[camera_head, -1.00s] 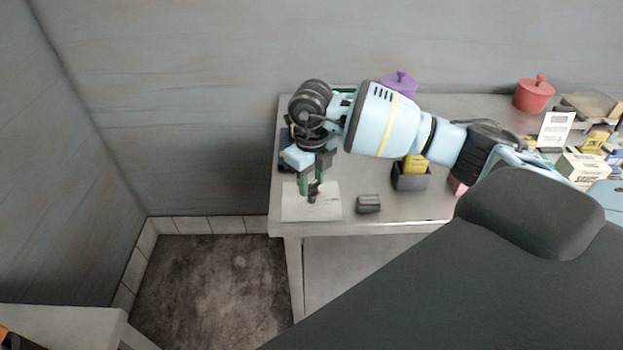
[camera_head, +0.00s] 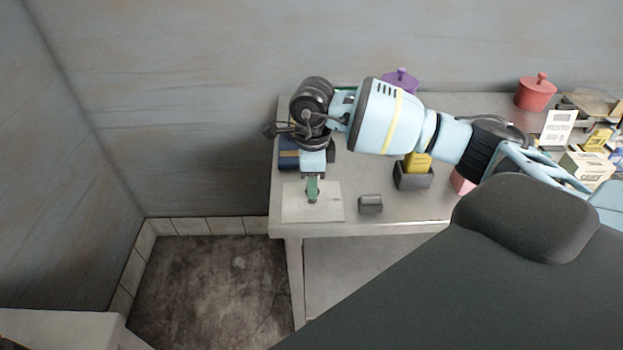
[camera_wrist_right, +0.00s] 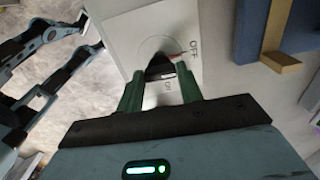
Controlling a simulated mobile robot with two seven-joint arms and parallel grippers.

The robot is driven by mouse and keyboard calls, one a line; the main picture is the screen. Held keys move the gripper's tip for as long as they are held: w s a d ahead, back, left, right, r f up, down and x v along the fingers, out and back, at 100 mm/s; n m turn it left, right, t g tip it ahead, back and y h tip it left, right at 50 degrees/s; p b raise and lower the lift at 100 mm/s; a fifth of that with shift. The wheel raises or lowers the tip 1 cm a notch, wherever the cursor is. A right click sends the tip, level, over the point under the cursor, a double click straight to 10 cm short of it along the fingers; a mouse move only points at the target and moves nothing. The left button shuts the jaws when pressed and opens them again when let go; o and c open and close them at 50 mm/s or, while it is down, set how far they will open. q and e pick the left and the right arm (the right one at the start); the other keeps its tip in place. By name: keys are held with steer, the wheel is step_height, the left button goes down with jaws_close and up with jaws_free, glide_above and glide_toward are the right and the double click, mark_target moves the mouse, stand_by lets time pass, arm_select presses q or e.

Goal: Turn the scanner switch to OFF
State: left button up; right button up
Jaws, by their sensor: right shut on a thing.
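The scanner switch is a white plate (camera_head: 327,211) lying on the front left corner of the metal table, with a dark knob (camera_wrist_right: 160,66) on it. A small red mark shows at the knob's right side, toward OFF. My right gripper (camera_head: 312,199) points down over the plate. Its green fingers, seen in the right wrist view (camera_wrist_right: 160,84), are shut on the knob, one on each side. In the head view the fingers hide the knob. My left gripper is not in view.
A small grey block (camera_head: 370,204) stands right of the plate. A dark holder (camera_head: 413,177) with a yellow item is behind it. A dark blue item (camera_head: 288,155) lies behind the plate. Purple and red pots (camera_head: 536,92) stand at the back. Bare floor lies left of the table.

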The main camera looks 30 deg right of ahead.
stand_by(0.6)
steer(key=o, duration=1)
steer(key=shift+r, duration=3.9)
